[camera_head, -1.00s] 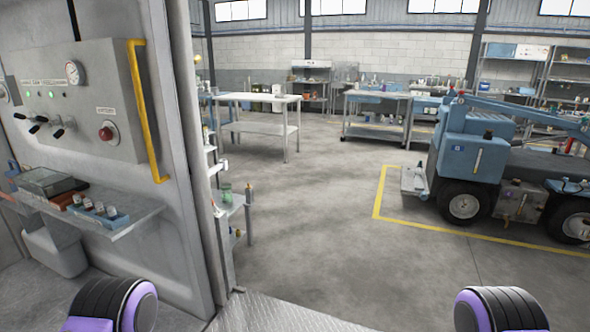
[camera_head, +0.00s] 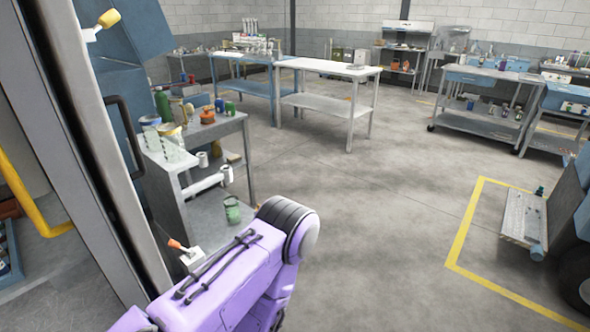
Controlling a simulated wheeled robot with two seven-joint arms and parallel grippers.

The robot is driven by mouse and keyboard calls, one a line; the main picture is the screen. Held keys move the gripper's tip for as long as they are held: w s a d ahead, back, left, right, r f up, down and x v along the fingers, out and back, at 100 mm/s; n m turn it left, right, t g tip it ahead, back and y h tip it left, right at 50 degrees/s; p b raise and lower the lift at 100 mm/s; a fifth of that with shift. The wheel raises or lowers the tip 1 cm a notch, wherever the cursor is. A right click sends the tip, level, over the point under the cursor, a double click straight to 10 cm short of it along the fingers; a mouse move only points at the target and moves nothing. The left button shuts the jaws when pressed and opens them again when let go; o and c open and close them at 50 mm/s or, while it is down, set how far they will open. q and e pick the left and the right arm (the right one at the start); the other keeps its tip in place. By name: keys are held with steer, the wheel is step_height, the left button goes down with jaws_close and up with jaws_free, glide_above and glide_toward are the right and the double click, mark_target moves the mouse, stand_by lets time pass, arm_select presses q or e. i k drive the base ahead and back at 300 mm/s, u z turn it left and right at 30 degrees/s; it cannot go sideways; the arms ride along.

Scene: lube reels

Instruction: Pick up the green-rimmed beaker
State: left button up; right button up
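Two clear beakers stand at the near left end of the grey workbench on the left; one beaker (camera_head: 151,137) has a pale rim that looks greenish, and the other beaker (camera_head: 173,148) has a yellowish rim. A small green container (camera_head: 233,211) with a green rim sits lower, on the bench's lower shelf. I cannot tell for sure which one is the green-rimmed beaker. A purple and black arm link of mine fills the bottom centre, in front of the bench. Neither of my grippers is in view.
The workbench (camera_head: 222,128) also holds an orange-topped jar (camera_head: 207,117) and green and blue cans. A grey door frame (camera_head: 92,150) stands close on the left. Tables line the back. Bare floor (camera_head: 380,200) lies right of the bench, up to a yellow floor line (camera_head: 462,225).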

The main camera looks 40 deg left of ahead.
mark_target(232, 211)
steer(key=u, duration=0.3)
steer(key=i, duration=2.15)
steer(key=u, duration=1.45)
steer(key=i, duration=1.45)
steer(key=u, duration=0.7)
